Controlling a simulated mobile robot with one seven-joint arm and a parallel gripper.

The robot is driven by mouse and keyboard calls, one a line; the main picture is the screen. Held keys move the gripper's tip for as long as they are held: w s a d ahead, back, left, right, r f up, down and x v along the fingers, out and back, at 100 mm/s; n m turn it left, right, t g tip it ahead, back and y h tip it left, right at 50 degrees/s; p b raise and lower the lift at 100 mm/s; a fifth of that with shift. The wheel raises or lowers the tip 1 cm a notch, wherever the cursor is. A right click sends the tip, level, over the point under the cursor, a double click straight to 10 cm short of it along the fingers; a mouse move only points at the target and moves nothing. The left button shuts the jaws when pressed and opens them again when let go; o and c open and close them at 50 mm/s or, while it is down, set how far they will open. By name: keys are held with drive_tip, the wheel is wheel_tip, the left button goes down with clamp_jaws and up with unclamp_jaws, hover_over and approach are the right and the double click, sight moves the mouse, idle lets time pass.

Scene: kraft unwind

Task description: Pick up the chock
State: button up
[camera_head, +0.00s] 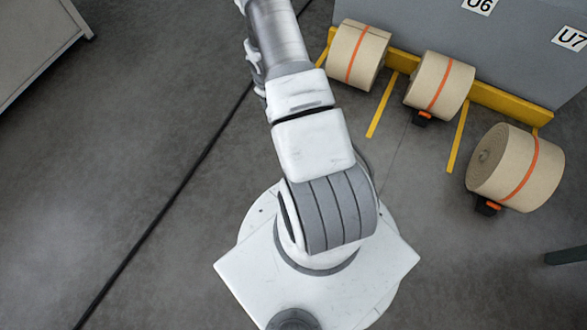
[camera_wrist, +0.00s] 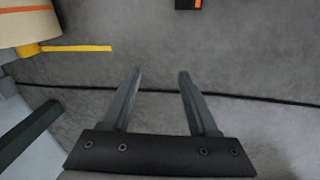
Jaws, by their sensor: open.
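A black chock with an orange stripe (camera_wrist: 187,4) lies on the grey floor at the top edge of the wrist view, cut off by the frame. My gripper (camera_wrist: 160,72) is open and empty, and the chock is beyond its fingertips, a little to the right. In the head view, one black and orange chock (camera_head: 422,117) sits against the middle roll (camera_head: 439,83). Another chock (camera_head: 488,206) sits against the nearest roll (camera_head: 515,168). I cannot tell whether the wrist-view chock is one of these. My gripper is outside the head view.
A third roll (camera_head: 357,55) stands by a yellow rail (camera_head: 497,100) along a grey cabinet (camera_head: 430,25). Yellow floor strips (camera_head: 458,137) lie between the rolls. A roll (camera_wrist: 27,22) shows upper left in the wrist view. A dark line (camera_head: 165,215) crosses the open floor.

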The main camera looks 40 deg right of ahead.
drive_tip(key=shift+n+g+y, duration=0.5)
drive_tip(key=shift+n+y, duration=0.1)
drive_tip(key=shift+y, duration=0.2)
drive_tip(key=s+a+f+b, duration=0.1)
drive_tip(key=s+f+b, duration=0.2)
drive_tip(key=f, duration=0.9)
drive_tip(key=s+f+b, duration=0.2)
drive_tip(key=s+f, duration=0.3)
drive_tip(key=f, duration=0.7)
drive_tip(key=s+a+f+b, duration=0.1)
drive_tip(key=s+f+b, duration=0.2)
drive_tip(key=f, duration=0.9)
drive_tip(key=shift+s+a+f+b, duration=0.25)
drive_tip(key=shift+s+a+b, duration=0.1)
drive_tip(key=shift+s, duration=0.3)
drive_tip(key=shift+w+d+f+b, duration=0.1)
drive_tip(key=shift+f+b, duration=0.75)
drive_tip(key=shift+f, duration=0.75)
drive_tip(key=shift+w+f+b, duration=0.1)
drive_tip(key=shift+f+b, duration=0.75)
drive_tip(key=shift+f, duration=0.75)
clamp_jaws()
